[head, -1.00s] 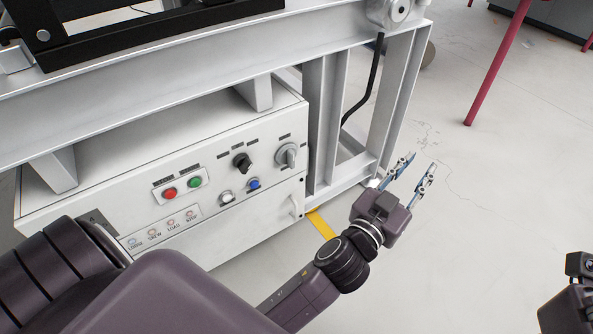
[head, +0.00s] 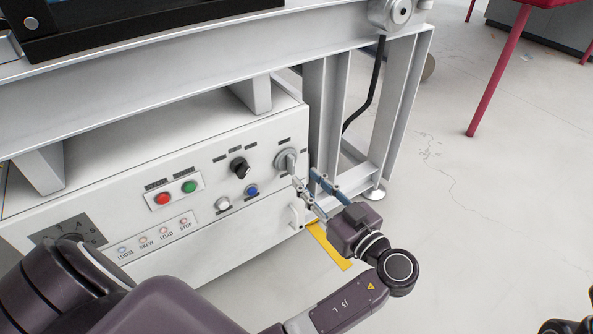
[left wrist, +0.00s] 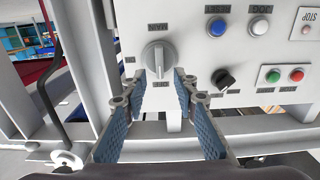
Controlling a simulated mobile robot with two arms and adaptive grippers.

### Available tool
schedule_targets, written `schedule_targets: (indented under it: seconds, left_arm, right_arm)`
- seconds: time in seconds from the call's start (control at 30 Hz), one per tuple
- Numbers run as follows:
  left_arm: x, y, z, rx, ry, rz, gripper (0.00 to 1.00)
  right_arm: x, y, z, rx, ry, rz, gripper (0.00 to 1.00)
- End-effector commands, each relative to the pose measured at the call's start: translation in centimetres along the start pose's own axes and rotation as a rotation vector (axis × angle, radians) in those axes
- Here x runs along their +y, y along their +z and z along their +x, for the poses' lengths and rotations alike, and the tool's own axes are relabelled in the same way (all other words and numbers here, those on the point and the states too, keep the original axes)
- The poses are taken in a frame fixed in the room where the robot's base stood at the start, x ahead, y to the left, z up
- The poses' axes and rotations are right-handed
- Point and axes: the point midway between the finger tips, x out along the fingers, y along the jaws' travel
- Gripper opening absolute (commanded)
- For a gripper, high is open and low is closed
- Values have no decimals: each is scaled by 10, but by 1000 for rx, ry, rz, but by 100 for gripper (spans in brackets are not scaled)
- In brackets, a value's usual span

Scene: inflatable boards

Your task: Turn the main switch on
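The main switch (head: 286,160) is a grey rotary knob at the right end of the white control panel. In the left wrist view the main switch (left wrist: 158,57) sits near the centre, its handle roughly upright between the MAIN label above and the OFF label below. My left gripper (head: 306,179) is open, its fingertips just right of and below the switch in the head view. In the left wrist view, the blue-padded fingers of my left gripper (left wrist: 167,82) frame the space just below the knob. No contact with it is clear. My right gripper's fingers are not visible.
Beside the switch are a black knob (head: 239,167), a blue button (head: 251,190) and a white button (head: 223,204). Green (head: 189,187) and red (head: 163,199) buttons are further left.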

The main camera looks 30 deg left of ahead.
Motion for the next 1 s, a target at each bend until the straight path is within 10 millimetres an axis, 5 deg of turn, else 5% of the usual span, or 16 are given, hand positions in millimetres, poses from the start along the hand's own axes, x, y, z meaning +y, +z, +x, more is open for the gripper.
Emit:
schedule_targets:
  seconds: [0.3,0.67,1.0]
  left_arm:
    - [0,2,47,1,1,0,27]
    - [0,0,56,-1,3,2,27]
    - [0,0,55,-1,3,3,0]
  right_arm:
    - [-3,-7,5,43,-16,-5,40]
    - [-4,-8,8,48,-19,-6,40]
    - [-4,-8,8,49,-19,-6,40]
